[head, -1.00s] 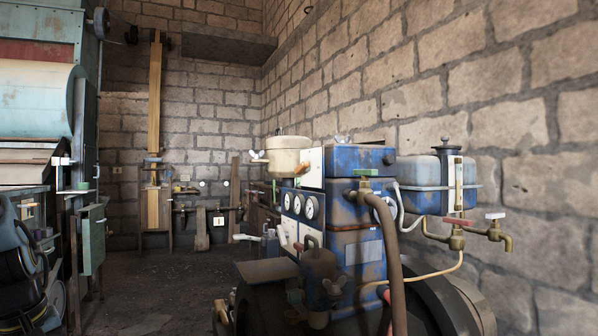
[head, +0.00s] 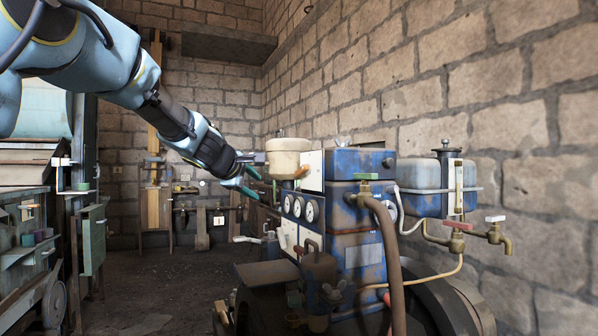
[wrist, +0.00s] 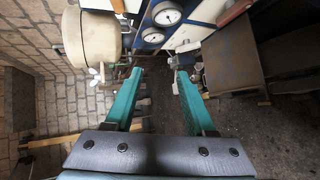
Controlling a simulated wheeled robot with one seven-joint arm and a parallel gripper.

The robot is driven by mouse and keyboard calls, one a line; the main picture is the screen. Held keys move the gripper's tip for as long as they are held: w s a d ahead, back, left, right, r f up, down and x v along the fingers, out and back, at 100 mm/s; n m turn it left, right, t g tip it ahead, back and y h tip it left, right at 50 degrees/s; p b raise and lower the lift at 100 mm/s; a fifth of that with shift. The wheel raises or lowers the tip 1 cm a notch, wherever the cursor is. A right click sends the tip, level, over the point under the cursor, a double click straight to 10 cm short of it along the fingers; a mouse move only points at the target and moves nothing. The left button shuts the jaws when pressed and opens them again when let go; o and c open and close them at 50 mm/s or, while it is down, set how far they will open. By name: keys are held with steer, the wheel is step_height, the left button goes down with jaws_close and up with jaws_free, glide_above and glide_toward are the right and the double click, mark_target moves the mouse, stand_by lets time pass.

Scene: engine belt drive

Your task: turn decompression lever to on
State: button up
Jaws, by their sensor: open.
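The blue engine (head: 355,165) stands right of centre in the head view, with a round cream tank (head: 287,146) at its upper left and several white gauges. A white-tipped lever (head: 246,239) sticks out to the left below the gauges. An orange-brown handle-like part (head: 301,172) lies beside the tank. No label shows which one is the decompression lever. My gripper (head: 257,184) is open and empty at the left of the tank. In the wrist view its two teal fingers (wrist: 160,74) are spread, with small fittings near both tips; contact cannot be told.
The cream tank (wrist: 88,38) is close to the left finger in the wrist view. A brown hose (head: 390,250) and valves with red and green handles are at the engine's right. A stone wall stands behind. The floor (head: 165,285) left of the engine is mostly clear.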

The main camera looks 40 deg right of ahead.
steer(key=n+h, duration=0.1)
steer(key=h, duration=0.1)
glide_toward(299, 171)
steer(key=p+x, duration=0.4)
steer(key=x, duration=0.5)
steer(key=shift+w+d+r, duration=0.1)
steer(key=shift+w+d+f+p, duration=0.25)
steer(key=shift+d+p, duration=0.15)
steer(key=shift+d, duration=0.15)
jaws_close()
